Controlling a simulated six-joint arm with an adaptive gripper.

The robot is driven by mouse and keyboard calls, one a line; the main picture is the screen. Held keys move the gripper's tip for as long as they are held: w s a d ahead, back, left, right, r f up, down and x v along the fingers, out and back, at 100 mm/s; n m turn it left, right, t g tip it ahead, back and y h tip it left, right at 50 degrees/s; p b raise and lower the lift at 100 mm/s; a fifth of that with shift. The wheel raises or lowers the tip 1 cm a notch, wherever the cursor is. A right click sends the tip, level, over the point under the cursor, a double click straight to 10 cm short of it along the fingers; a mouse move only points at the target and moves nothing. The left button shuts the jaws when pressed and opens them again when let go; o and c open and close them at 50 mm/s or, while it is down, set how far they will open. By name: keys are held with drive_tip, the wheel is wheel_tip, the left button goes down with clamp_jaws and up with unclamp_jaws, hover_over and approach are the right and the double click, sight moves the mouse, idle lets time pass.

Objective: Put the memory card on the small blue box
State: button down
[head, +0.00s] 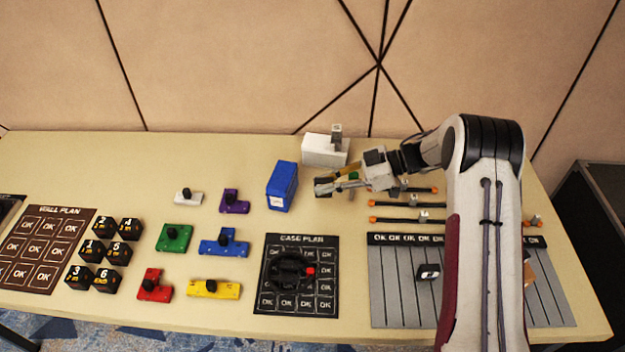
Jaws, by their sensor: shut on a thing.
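The small blue box (282,187) stands upright on the table, near the middle. My gripper (326,186) is just to the right of the box, apart from it. It is shut on a small dark thing that looks like the memory card (323,188). The fingers cover part of the card, and its details are too small to read. I cannot tell how high the card is above the table.
A white box (324,150) stands behind my gripper. The black case plan board (296,275) lies in front of the blue box. Coloured pieces with black knobs lie to the left. Rods with orange ends (405,205) and a grey slotted board (395,290) lie to the right.

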drive_tip(key=a+r, duration=0.3)
drive_tip(key=a, duration=0.2)
wheel_tip(320, 180, up, 7)
drive_tip(key=m+t+h, duration=0.1)
drive_tip(key=m+t, duration=0.4)
drive_tip(key=t, duration=0.1)
hover_over(283, 175)
drive_tip(key=shift+f, duration=0.1)
drive_tip(key=shift+f, duration=0.1)
drive_tip(key=shift+f, duration=3.05)
drive_tip(key=shift+f, duration=1.85)
